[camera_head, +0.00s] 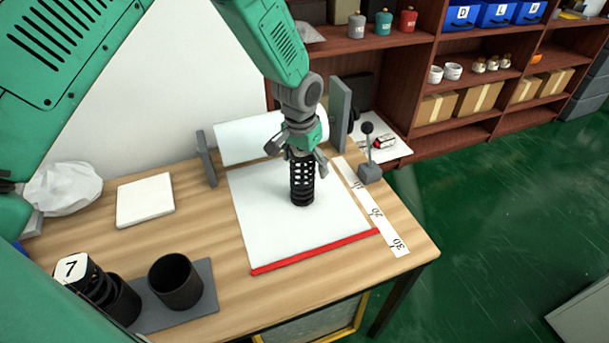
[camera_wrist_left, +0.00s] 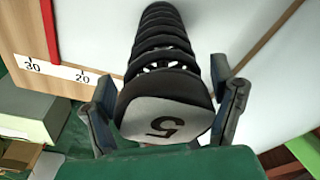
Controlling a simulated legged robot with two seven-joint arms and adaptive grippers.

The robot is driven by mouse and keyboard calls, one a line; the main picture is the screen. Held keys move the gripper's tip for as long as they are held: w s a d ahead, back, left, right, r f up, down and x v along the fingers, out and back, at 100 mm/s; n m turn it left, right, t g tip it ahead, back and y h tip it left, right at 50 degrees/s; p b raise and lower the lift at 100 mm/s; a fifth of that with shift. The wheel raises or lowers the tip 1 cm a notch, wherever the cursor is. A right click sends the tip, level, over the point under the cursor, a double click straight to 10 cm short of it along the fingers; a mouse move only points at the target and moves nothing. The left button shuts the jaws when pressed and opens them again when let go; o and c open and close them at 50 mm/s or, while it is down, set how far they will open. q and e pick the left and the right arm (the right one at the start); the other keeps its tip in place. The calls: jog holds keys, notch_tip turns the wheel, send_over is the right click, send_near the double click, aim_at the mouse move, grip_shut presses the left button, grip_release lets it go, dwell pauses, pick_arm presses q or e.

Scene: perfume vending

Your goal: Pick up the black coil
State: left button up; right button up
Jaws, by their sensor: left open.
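The black coil (camera_head: 302,182) stands upright on a white sheet on the wooden table. It is a dark, ribbed cylinder with openings in its side. In the left wrist view the black coil (camera_wrist_left: 162,55) shows its pale end cap, marked 5. My left gripper (camera_head: 298,158) is over the coil's top, pointing down. In the wrist view its open fingers lie on either side of the cap, with the coil between them. A gap shows on the left; contact on the right is hard to tell. My right gripper is not in view.
A second black coil marked 7 (camera_head: 72,268) sits in a dark cup beside an empty black cup (camera_head: 175,283) at the front left. A grey lever (camera_head: 368,165) stands right of the sheet. A white roll (camera_head: 250,138) lies behind. A red strip (camera_head: 315,252) edges the sheet.

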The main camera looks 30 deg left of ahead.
pick_arm(q)
jog(key=shift+s+a, duration=0.1)
jog(key=c, duration=0.8)
jog(key=shift+a, duration=0.2)
jog(key=c, duration=0.5)
jog(key=shift+o, duration=0.2)
jog(key=shift+a+f, duration=0.15)
jog(key=shift+a, duration=0.05)
jog(key=shift+s+d, duration=0.1)
jog(key=shift+d, duration=0.05)
jog(key=shift+c, duration=0.7)
